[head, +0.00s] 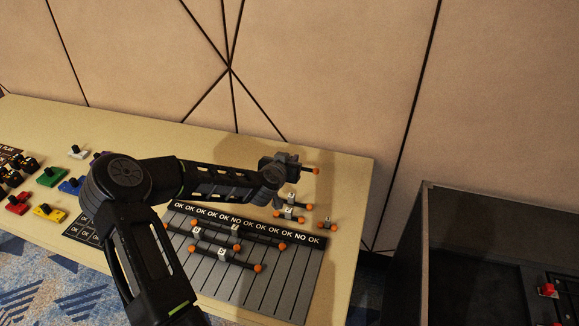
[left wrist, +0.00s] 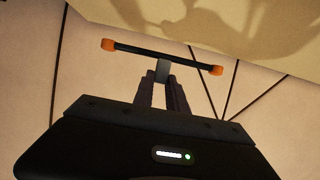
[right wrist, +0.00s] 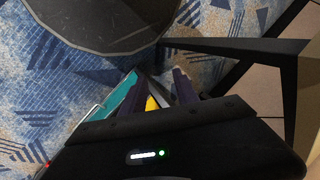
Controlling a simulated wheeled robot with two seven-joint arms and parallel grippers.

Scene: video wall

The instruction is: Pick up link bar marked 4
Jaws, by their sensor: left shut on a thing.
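My left gripper (head: 289,162) is shut on the grey tab of a dark link bar (left wrist: 140,52) with orange ends. In the left wrist view the bar lies across the fingertips (left wrist: 162,76). In the head view it is held above the far right part of the table, mostly hidden by the gripper, with one orange end (head: 316,171) showing. The number on this bar cannot be read. My right gripper (left wrist: 162,76) is not in the head view; in the right wrist view its fingers (right wrist: 160,78) stand apart over the floor.
More link bars with orange ends (head: 290,215) lie on the table (head: 345,185) below the gripper. Others rest on a slotted board (head: 285,275) marked OK and NO. Coloured blocks (head: 50,177) stand at left. A dark open case (head: 470,225) stands at right.

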